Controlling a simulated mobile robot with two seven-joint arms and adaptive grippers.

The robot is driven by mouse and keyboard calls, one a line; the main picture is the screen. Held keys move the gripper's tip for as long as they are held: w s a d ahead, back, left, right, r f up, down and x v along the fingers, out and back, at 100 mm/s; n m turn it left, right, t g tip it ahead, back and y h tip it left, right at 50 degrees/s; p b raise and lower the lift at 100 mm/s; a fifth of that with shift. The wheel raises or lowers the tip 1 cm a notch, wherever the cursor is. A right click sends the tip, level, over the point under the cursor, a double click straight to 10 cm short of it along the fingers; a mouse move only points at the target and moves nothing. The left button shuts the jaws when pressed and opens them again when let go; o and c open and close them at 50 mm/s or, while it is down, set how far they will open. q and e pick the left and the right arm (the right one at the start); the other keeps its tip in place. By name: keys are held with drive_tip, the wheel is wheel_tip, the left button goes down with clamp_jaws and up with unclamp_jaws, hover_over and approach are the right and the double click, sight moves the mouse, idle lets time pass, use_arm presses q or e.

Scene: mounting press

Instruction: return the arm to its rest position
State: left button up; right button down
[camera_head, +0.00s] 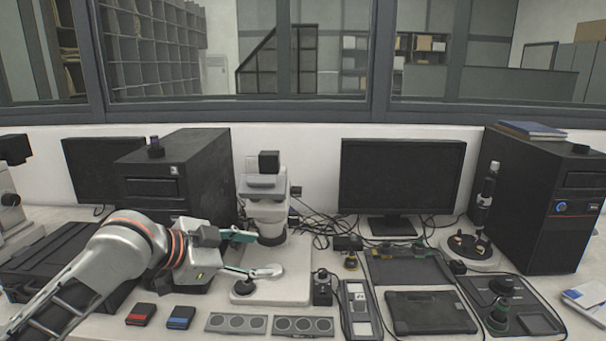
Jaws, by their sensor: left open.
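My left arm comes in from the left, and its left gripper (244,253) is at the white microscope-like device (270,205) in the middle of the bench. The gripper's two teal-marked fingers are spread apart. One finger is near the device's column and the other is low over its white base. I see nothing held between them. A pale round piece (268,271) lies on the base by the lower fingertip; whether they touch is unclear. My right gripper is not in view.
A black tower (185,170) stands behind my left arm. A monitor (402,180) and another black tower (540,200) stand to the right. Red (141,314) and blue (180,317) boxes and grey trays (303,326) with round wells lie in front. Cables run behind the device.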

use_arm(q)
wheel_tip(320, 180, down, 14)
drive_tip(key=n+t, duration=0.2)
drive_tip(key=n, duration=0.2)
drive_tip(key=s+a+f+n+y, duration=0.2)
drive_tip(key=s+f, duration=0.4)
drive_tip(key=f, duration=0.4)
drive_tip(key=s+a+f+n+y, duration=0.2)
drive_tip(key=s+a+f, duration=0.3)
drive_tip(key=f, duration=0.6)
drive_tip(key=shift+s+a+f+n+t, duration=0.15)
drive_tip(key=shift+s+f+n+t, duration=0.2)
drive_tip(key=shift+s+n, duration=0.6)
drive_tip(key=s+a+f, duration=0.1)
drive_tip(key=s+f, duration=0.2)
drive_tip(key=s, duration=0.1)
drive_tip(key=s+a+f+y, duration=0.1)
drive_tip(key=s+a+f, duration=0.1)
drive_tip(key=s, duration=0.3)
drive_tip(key=s+a+f+n+y, duration=0.1)
drive_tip(key=s+a+f, duration=0.1)
drive_tip(key=s+f, duration=0.2)
drive_tip(key=shift+s, duration=0.55)
drive_tip(key=shift+c, duration=0.5)
